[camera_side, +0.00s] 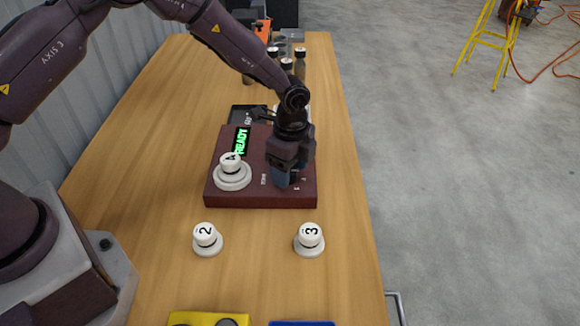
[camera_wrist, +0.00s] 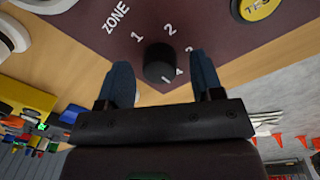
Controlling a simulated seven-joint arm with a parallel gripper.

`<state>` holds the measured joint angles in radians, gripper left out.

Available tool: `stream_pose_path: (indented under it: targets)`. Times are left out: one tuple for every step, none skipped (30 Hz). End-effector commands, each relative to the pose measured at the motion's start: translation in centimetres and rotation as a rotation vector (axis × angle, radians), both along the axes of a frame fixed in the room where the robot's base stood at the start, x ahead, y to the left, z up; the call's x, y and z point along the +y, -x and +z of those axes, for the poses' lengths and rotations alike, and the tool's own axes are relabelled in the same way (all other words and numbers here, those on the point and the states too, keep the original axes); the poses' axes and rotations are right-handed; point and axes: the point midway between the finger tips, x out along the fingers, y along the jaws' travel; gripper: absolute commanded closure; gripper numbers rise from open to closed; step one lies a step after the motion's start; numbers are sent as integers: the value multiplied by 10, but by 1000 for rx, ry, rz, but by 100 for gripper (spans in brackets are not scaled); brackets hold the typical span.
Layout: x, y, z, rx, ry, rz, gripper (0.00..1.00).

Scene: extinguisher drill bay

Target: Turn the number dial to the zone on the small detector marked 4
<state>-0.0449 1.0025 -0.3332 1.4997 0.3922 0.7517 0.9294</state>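A small white detector marked 4 (camera_side: 232,172) sits on a round white base on the box's left part. In the wrist view the black number dial (camera_wrist: 160,62) shows on the panel, with the word ZONE and numbers 1, 2, 3 and 4 around it. In the side view my gripper (camera_side: 281,180) hides the dial.
Detectors marked 2 (camera_side: 206,239) and 3 (camera_side: 309,239) stand on the table in front of the box. A yellow item (camera_side: 195,318) and a blue item (camera_side: 302,323) lie at the near edge. A yellow TEST button (camera_wrist: 258,8) is on the panel.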

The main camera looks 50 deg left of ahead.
Motion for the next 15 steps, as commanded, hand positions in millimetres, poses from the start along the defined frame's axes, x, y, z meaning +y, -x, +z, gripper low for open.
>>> stream_pose_path:
  targets:
    - [0, 0, 0, 0, 0, 0, 40]
    - [0, 0, 0, 0, 0, 0, 40]
    - [0, 0, 0, 0, 0, 0, 40]
    - [0, 0, 0, 0, 0, 0, 40]
    - [0, 0, 0, 0, 0, 0, 40]
    - [0, 0, 0, -1, 1, 0, 40]
    - [0, 0, 1, -1, 1, 0, 40]
    - [0, 0, 2, -1, 1, 0, 40]
    - [0, -1, 6, -2, 1, 0, 40]
    - [0, -1, 9, -3, 0, 1, 40]
    - [0, -1, 13, -3, 0, 1, 40]
    - [0, -2, 19, -4, 1, 1, 40]
    - [0, -2, 25, -5, 1, 1, 40]
    - [0, -2, 31, -5, 1, 1, 40]
    - [0, -3, 40, -7, 1, 0, 40]
